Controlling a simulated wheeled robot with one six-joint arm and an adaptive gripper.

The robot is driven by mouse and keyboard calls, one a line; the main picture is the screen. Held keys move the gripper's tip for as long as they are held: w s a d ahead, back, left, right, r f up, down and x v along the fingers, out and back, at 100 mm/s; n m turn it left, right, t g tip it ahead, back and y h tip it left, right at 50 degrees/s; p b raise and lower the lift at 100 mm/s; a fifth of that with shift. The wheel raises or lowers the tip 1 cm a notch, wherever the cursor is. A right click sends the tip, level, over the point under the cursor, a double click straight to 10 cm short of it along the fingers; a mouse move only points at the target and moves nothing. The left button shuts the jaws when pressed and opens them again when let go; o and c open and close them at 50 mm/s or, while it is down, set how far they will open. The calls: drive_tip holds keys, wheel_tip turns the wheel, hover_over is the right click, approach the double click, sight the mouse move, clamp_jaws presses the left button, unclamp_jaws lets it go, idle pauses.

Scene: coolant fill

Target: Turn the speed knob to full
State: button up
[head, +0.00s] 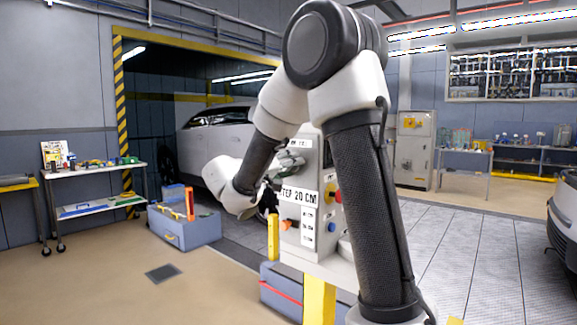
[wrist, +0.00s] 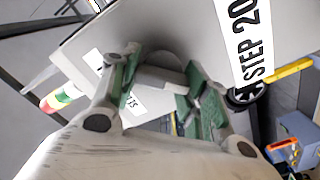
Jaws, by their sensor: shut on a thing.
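The grey control box (head: 298,245) stands in front of me, with a "STEP 20 CM" label (head: 299,195) on its face. In the wrist view the label (wrist: 247,40) is at the upper right. My gripper (wrist: 160,76) is at the panel face, its green-padded fingers on either side of a pale grey knob (wrist: 160,80). It is shut on this knob. I take it for the speed knob, but its own marking is not readable. Its pointer and setting cannot be told. In the head view my arm partly covers the box and the gripper.
The box also carries an orange switch (head: 289,224), a red button (head: 338,197) and a blue button (head: 332,227). A blue toolbox (head: 184,229) stands on the floor to the left. A work table (head: 95,172) is farther left, and a silver car (head: 215,140) is behind.

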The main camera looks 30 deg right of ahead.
drive_tip(key=shift+f, duration=0.15)
drive_tip(key=o, duration=1)
drive_tip(key=v, duration=1.2)
